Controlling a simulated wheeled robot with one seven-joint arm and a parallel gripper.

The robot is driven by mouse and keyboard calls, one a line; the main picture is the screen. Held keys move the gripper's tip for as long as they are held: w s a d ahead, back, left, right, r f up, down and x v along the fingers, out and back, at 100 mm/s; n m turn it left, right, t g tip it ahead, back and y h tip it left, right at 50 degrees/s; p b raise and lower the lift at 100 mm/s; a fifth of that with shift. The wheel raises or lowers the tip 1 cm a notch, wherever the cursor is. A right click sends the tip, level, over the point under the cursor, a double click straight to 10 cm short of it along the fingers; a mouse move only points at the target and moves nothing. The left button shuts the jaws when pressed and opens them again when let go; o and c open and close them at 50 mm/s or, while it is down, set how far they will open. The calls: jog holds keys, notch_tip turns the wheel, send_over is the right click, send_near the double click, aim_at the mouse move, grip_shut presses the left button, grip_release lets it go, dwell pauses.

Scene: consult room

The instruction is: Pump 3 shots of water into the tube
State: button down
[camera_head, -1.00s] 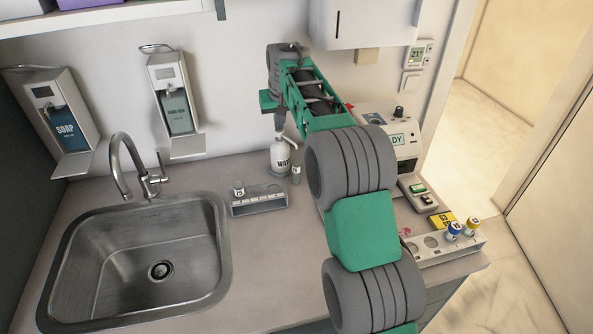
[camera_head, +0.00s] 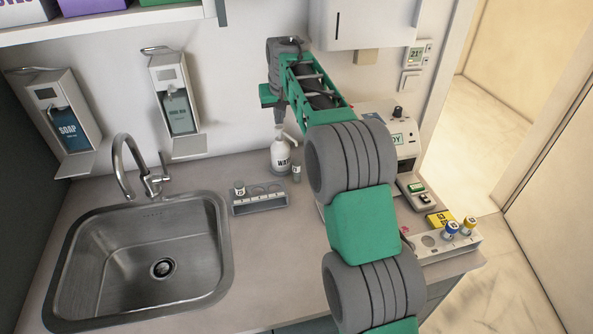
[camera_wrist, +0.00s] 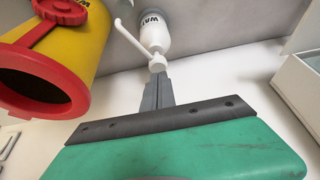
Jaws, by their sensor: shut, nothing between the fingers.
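The white pump bottle (camera_head: 281,160) labelled "WA…" stands on the counter near the wall; it also shows in the wrist view (camera_wrist: 154,35). Its white spout reaches out to the right in the head view. A small tube (camera_head: 297,174) stands just right of the bottle, near the spout's end; I cannot tell its water level. My gripper (camera_head: 279,125) points down over the pump head. In the wrist view, its shut fingers (camera_wrist: 157,82) are right at the white pump head (camera_wrist: 156,63); whether they touch cannot be told. Nothing is held.
A rack (camera_head: 259,203) with one tube (camera_head: 239,188) stands left of the bottle. A second rack (camera_head: 460,246) holds tubes with blue and yellow caps. A sink (camera_head: 60,270) fills the left. A yellow container with red rim (camera_wrist: 50,62) is close by in the wrist view.

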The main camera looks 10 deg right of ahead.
jog(key=shift+f+b, duration=0.65)
jog(key=shift+f, duration=0.65)
jog(key=shift+r+p, duration=1.15)
jog(key=shift+r, duration=0.2)
jog(key=shift+f, duration=0.15)
